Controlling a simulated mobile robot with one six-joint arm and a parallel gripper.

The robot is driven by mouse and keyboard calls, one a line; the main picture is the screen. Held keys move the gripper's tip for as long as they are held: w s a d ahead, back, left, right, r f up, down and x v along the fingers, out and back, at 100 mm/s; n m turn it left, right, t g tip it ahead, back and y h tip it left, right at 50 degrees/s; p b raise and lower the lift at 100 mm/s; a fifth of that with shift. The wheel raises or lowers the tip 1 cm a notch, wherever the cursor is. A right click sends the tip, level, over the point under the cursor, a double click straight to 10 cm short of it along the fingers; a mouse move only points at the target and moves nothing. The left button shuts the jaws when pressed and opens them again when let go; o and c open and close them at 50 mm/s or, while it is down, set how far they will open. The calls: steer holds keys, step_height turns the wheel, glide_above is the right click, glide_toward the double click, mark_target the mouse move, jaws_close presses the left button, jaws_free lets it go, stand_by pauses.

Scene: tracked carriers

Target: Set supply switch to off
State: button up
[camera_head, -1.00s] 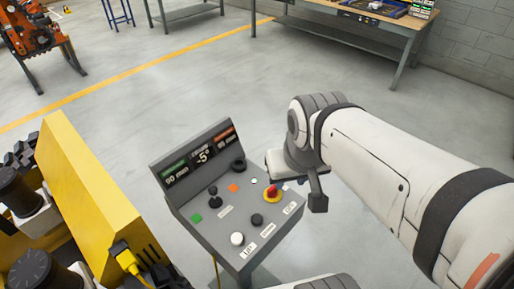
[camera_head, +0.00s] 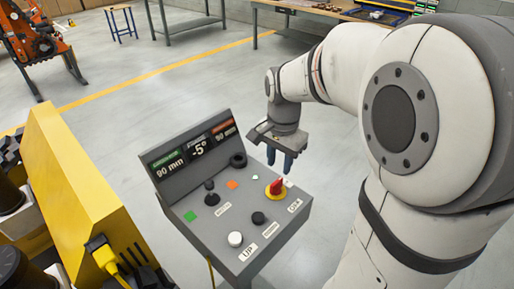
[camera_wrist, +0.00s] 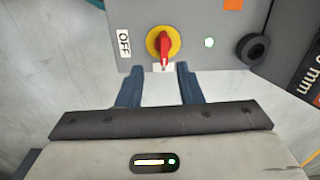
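The supply switch (camera_head: 276,187) is a red handle on a yellow disc, at the right side of the grey control panel's top. In the wrist view, the red handle (camera_wrist: 164,45) lies roughly up and down in the picture, its lower end by a small white label. The OFF label (camera_wrist: 124,44) is left of the disc, so the handle does not point at it. My gripper (camera_head: 280,160) is above the panel's far right edge, close to the switch. In the wrist view, its two dark blue fingers (camera_wrist: 160,72) are apart, with nothing between them, just below the disc.
The panel (camera_head: 262,236) also carries a black joystick (camera_head: 210,196), a white button (camera_head: 235,239), black knobs and a lit indicator (camera_wrist: 210,43). A display (camera_head: 196,148) rises at its back. A yellow machine (camera_head: 82,170) stands left. Open floor lies behind.

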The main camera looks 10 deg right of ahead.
mark_target(277, 182)
steer(key=shift+w+f+m, duration=0.15)
steer(key=shift+w+f, duration=0.05)
steer(key=shift+f, duration=0.25)
steer(key=shift+w+f+m, duration=0.15)
steer(key=shift+w+f, duration=0.05)
steer(key=shift+f, duration=0.25)
step_height(277, 182, down, 7)
steer(key=shift+f, duration=0.1)
